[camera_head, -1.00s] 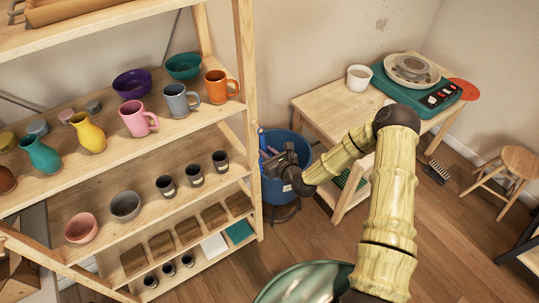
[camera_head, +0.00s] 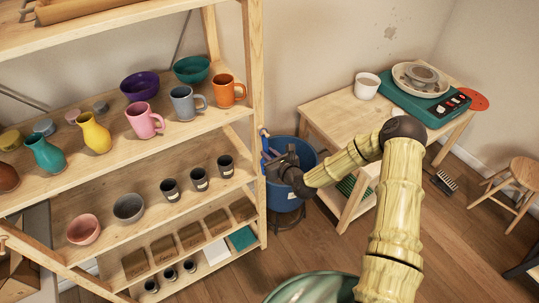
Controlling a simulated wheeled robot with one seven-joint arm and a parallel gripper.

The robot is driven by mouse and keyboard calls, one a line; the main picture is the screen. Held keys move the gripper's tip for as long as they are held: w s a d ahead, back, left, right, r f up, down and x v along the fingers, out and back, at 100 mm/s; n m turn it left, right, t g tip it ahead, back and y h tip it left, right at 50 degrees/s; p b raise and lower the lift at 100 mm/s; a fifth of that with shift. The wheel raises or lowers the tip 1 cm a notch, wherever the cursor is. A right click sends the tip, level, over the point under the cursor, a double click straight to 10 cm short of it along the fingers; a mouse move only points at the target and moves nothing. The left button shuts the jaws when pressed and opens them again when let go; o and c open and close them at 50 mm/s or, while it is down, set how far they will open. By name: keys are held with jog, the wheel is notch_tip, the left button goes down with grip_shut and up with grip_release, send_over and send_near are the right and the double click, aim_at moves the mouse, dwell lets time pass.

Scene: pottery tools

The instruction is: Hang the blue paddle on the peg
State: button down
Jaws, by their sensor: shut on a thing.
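A narrow blue piece, which looks like the blue paddle (camera_head: 265,143), stands about upright just right of the shelf's front right post. My gripper (camera_head: 273,161) is right beside its lower part, in front of the blue bucket, and is shut on it. The fingers are small and dark here, so the exact grip is hard to see. The peg cannot be made out; it may be hidden by the paddle or the post.
The wooden shelf (camera_head: 256,115) with mugs, bowls and vases stands close on the left. The blue bucket (camera_head: 287,193) is behind and below my gripper. A wooden table (camera_head: 325,112) with a white cup and a teal pottery wheel is at right. A stool (camera_head: 524,172) stands far right.

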jog(key=c, duration=1.3)
grip_release()
jog(key=shift+o, duration=0.2)
jog(key=b+v, duration=0.3)
jog(key=v, duration=1.4)
jog(key=shift+s, duration=0.2)
jog(key=shift+d+f, duration=0.1)
